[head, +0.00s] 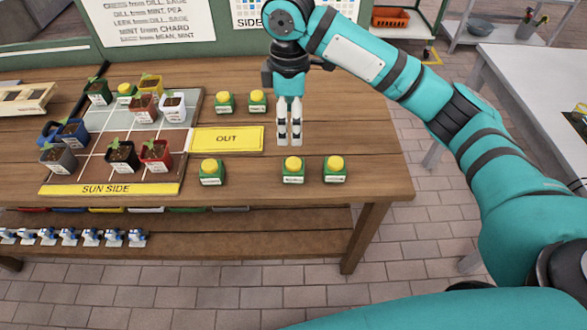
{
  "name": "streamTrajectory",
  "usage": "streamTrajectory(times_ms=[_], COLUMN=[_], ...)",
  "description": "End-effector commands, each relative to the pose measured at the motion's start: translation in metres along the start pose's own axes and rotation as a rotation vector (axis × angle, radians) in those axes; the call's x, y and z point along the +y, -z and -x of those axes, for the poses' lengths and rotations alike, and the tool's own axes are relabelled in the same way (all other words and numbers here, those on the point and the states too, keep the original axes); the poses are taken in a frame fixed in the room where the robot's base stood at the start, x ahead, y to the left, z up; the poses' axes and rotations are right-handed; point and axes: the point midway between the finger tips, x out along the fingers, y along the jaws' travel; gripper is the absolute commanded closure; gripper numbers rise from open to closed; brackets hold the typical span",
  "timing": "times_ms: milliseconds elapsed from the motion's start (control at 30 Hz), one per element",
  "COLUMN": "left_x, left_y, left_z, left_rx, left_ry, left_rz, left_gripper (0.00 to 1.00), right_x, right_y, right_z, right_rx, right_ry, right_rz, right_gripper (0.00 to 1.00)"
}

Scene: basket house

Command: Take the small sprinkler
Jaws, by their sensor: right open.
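My right gripper (289,142) points straight down above the right part of the wooden table (370,130). It is open, with nothing between its two pale fingers. I cannot tell for sure which thing is the small sprinkler. Several small blue-and-white items (90,237) stand in a row on the lower shelf at the left. Green blocks with yellow domes stand on the table: one (293,169) just in front of the gripper, one (335,169) to its right, one (212,172) to its left, and two behind (257,101). My left gripper is out of view.
A grid board (110,188) marked SUN SIDE holds several potted seedlings. A yellow OUT mat (228,139) lies beside it. A wooden tray (25,98) is at the far left. The lower shelf (250,245) is partly hidden under the tabletop. The table's right end is clear.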

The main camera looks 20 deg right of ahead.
Motion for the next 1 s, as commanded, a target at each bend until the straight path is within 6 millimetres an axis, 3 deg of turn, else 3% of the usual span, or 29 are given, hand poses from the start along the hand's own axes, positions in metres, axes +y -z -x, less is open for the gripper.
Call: streamTrajectory(times_ms=[433, 767, 1000], left_x=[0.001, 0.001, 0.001], left_y=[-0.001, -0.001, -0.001], left_z=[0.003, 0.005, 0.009], left_rx=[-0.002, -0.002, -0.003], left_ry=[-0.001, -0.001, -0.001], left_rz=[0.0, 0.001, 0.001], left_gripper=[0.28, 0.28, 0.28], right_x=[-0.001, -0.001, -0.002], right_y=[-0.001, -0.002, -0.005], right_z=[-0.094, -0.122, -0.157], right_rx=[-0.002, 0.0, 0.0], right_ry=[0.003, 0.001, 0.001], right_rz=[-0.001, 0.0, -0.001], right_gripper=[0.23, 0.23, 0.23])
